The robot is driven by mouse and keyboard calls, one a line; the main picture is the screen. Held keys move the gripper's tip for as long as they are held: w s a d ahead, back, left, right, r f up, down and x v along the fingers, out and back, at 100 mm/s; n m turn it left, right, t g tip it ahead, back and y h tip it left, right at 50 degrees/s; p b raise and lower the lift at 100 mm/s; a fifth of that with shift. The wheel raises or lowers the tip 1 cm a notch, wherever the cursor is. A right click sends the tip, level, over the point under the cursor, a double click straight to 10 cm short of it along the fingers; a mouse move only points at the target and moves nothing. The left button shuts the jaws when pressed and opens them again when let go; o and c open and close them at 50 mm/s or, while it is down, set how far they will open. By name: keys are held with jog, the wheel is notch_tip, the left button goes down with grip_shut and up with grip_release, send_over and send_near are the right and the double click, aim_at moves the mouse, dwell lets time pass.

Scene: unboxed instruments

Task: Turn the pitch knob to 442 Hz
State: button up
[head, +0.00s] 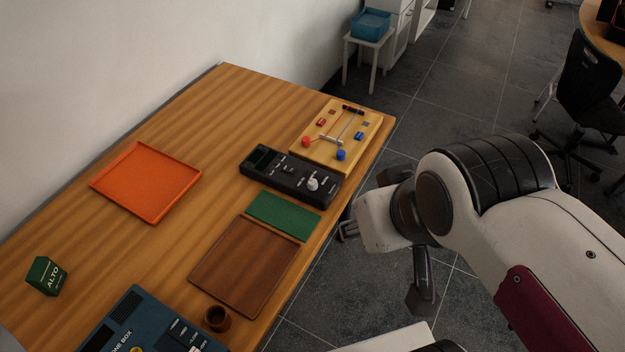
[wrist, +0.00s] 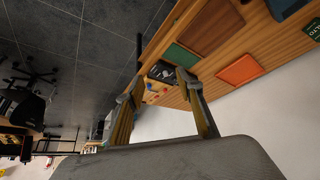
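A black tuner-like device (head: 290,174) with a dark screen at its left end and a pale round knob (head: 313,184) near its right end lies on the wooden table. The print around the knob is too small to read, so I cannot tell its setting. The device also shows in the wrist view (wrist: 154,76), partly hidden behind a finger. My gripper (head: 347,231) is off the table's right edge, apart from the device. In the wrist view its two fingers (wrist: 157,85) stand well apart with nothing between them.
A yellow board (head: 350,152) with red and blue knobs lies behind the device. In front lie a green mat (head: 284,216), a brown tray (head: 246,268), a small brown cup (head: 217,318) and a blue box (head: 150,325). An orange tray (head: 147,207) and green ALTO block (head: 46,276) are left.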

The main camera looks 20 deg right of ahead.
jog(key=shift+f+g, duration=0.5)
jog(key=shift+f, duration=0.4)
jog(key=n+g, duration=0.5)
send_over(312, 182)
jog(key=s, duration=0.3)
jog(key=f, duration=1.6)
jog(key=shift+w+a, duration=0.1)
jog(key=shift+w, duration=0.15)
jog(key=shift+w+r+n+t, duration=0.15)
jog(key=shift+w+r+n, duration=0.15)
jog(key=shift+w, duration=0.35)
jog(key=shift+w+r+n+t, duration=0.2)
jog(key=shift+w+r, duration=0.2)
jog(key=shift+w, duration=0.2)
jog(key=shift+f, duration=0.1)
jog(key=shift+f, duration=3.8)
